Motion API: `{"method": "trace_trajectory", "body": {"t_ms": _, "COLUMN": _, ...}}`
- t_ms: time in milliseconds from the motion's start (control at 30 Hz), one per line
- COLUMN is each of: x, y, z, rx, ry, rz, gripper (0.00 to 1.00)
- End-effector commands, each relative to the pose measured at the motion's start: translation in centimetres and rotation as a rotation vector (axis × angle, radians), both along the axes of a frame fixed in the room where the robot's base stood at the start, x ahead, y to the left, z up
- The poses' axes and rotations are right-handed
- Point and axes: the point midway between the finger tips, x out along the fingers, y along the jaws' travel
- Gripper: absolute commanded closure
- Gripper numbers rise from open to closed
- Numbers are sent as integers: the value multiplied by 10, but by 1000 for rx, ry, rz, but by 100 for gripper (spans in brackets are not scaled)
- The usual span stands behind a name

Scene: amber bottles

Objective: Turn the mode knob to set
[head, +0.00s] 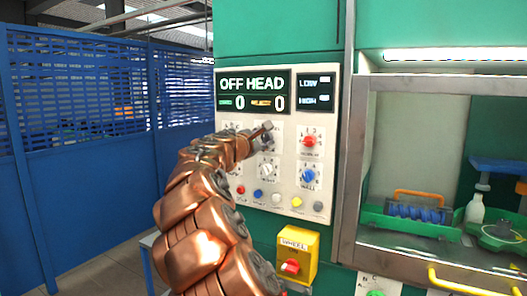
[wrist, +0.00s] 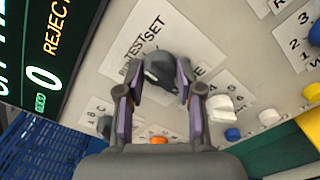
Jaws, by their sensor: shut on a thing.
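The mode knob (wrist: 158,66) is a dark round knob on a white label plate in the wrist view. The words TEST and SET are printed on the plate around it, and another label is partly hidden. A pale pointer mark shows on the knob's left side; I cannot tell exactly which word it points at. My gripper (wrist: 161,80) has one finger on each side of the knob and is shut on it. In the head view my gripper (head: 264,132) reaches the panel's upper middle and covers most of this knob.
The control panel (head: 325,165) also carries a red knob (head: 309,141), a white knob (head: 267,171), a blue knob (head: 308,176) and a row of buttons. The display (head: 252,92) reads OFF HEAD. A yellow box (head: 297,245) with a red knob sits below. A blue fence (head: 90,180) stands left.

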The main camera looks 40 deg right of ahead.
Motion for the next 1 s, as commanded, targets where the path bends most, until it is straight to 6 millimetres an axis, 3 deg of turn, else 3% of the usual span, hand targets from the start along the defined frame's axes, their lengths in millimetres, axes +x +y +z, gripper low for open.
{"method": "trace_trajectory", "body": {"t_ms": 33, "x": 0, "y": 0, "z": -7, "rx": 12, "ry": -42, "rz": 1, "gripper": 99}}
{"method": "trace_trajectory", "body": {"t_ms": 500, "x": 1, "y": 0, "z": -6, "rx": 134, "ry": -445, "rz": 4, "gripper": 99}}
{"method": "trace_trajectory", "body": {"t_ms": 1000, "x": 0, "y": 0, "z": -1, "rx": 200, "ry": -665, "rz": 2, "gripper": 99}}
